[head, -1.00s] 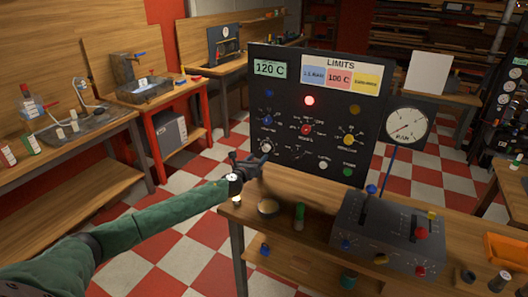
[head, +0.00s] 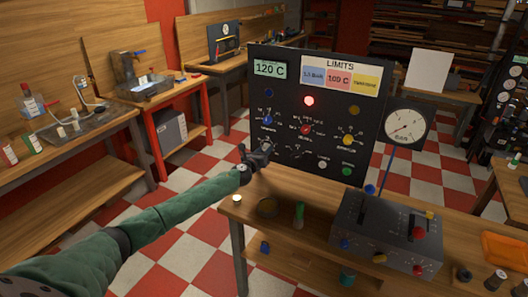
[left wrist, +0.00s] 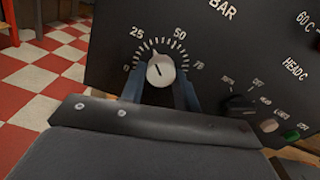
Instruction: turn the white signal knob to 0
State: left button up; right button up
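The white signal knob (left wrist: 160,70) shows in the left wrist view, on a black panel with a dial scale marked 0, 25, 50 and 75. A dark line on its face points up and slightly left, between 25 and 50. My left gripper (left wrist: 161,90) has one bluish finger on each side of the knob, spread apart; whether they touch it is unclear. My right gripper is not in view.
Other knobs sit close by, including a blue one (head: 267,120), a red one (head: 305,129) and a yellow one (head: 348,140). A round gauge (head: 405,127) and a grey lever box (head: 385,230) stand to the right. The wooden bench (head: 240,207) lies below.

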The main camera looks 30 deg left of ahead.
pick_arm(q)
jog(key=c, duration=0.4)
jog(key=shift+c, duration=0.2)
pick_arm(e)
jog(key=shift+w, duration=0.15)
pick_arm(q)
jog(key=shift+n+b, duration=0.3)
jog(key=shift+n, duration=0.4)
jog(key=n+b, duration=0.2)
jog(key=n, duration=1.1)
jog(key=shift+d+r+b, duration=0.1)
jog(key=shift+b, duration=0.3)
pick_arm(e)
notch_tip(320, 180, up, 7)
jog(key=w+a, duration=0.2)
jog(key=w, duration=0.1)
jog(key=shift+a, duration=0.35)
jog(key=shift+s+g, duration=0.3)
